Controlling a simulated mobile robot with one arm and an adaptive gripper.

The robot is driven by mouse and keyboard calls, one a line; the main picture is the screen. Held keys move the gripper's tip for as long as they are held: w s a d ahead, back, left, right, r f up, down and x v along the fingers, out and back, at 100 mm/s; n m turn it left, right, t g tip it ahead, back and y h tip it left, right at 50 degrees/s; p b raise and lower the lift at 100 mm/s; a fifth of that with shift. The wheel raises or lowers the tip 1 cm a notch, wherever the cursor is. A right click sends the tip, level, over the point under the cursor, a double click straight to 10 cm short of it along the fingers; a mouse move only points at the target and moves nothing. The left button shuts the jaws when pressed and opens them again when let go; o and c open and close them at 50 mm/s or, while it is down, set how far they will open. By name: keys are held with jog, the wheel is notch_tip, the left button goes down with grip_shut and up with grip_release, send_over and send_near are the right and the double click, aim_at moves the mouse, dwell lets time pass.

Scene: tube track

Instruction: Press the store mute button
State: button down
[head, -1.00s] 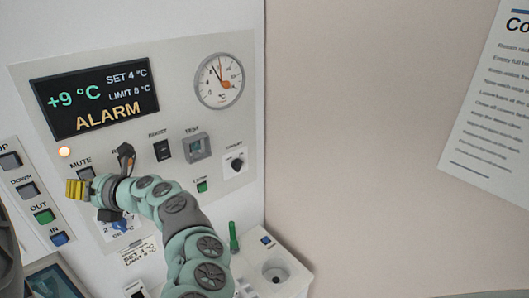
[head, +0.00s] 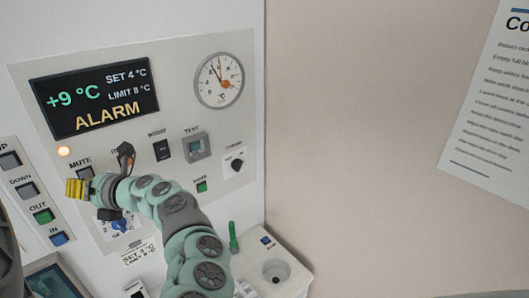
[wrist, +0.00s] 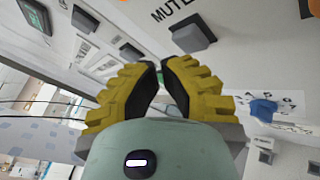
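The mute button is a dark grey square button (head: 85,172) under the printed word MUTE, on the pale control panel (head: 190,105) in the head view. It also shows at the top of the wrist view, a grey raised block (wrist: 192,34) beyond the fingertips. My gripper (head: 75,188) has yellow fingers and is just below and left of the button in the head view. In the wrist view the fingertips (wrist: 160,68) come together with hardly a gap and nothing between them. They appear apart from the button.
The display (head: 95,95) reads +9 °C and ALARM, with a lit orange lamp (head: 64,151) below it. A boost switch (head: 161,149), a test button (head: 196,147) and a blue dial (wrist: 263,110) are nearby. A side panel with several buttons (head: 42,215) stands at the left.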

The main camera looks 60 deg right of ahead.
jog(key=shift+w+d+b, duration=0.2)
jog(key=shift+w+b, duration=0.65)
jog(key=shift+b, duration=0.05)
dwell(0.6)
jog(key=shift+s, duration=0.2)
jog(key=shift+s+a, duration=0.2)
jog(key=shift+s, duration=0.5)
jog(key=shift+s, duration=0.1)
jog(key=s, duration=0.2)
jog(key=s+a, duration=0.1)
jog(key=s, duration=0.1)
jog(key=shift+s+a+p, duration=0.2)
jog(key=shift+s+p, duration=0.1)
jog(key=shift+p, duration=0.05)
dwell(0.7)
